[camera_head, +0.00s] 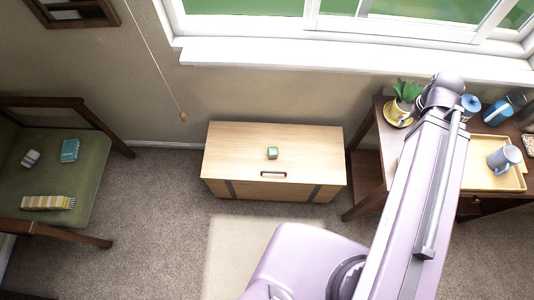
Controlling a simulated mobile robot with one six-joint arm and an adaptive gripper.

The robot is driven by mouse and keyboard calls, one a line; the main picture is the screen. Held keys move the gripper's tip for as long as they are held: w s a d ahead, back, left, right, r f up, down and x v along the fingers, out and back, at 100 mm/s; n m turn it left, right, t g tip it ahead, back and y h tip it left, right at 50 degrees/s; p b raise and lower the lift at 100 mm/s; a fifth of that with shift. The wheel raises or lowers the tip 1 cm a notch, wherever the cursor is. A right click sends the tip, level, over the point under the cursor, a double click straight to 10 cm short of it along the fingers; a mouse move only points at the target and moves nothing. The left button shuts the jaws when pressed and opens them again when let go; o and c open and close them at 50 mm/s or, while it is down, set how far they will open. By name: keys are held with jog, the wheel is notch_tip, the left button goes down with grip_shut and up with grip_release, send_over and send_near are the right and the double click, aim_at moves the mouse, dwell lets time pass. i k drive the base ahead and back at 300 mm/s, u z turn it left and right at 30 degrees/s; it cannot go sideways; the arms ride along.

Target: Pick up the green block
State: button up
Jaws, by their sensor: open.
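A small green block (272,153) sits on top of a light wooden chest (232,150), near the middle of its lid. My arm reaches up across the right side of the view, over the side table. My gripper is not clearly visible; the far end of the arm is at the upper right, away from the block. Nothing touches the block, and the lid around it is bare.
A dark side table (367,170) at right carries a potted plant (407,92), a tray (480,180) and a mug (503,158). Carpet is clear before the chest.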

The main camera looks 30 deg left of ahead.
aim_at(272, 152)
jog(key=u, duration=0.9)
jog(key=k, duration=0.5)
jog(key=u, duration=0.35)
jog(key=i, duration=0.5)
jog(key=u, duration=0.05)
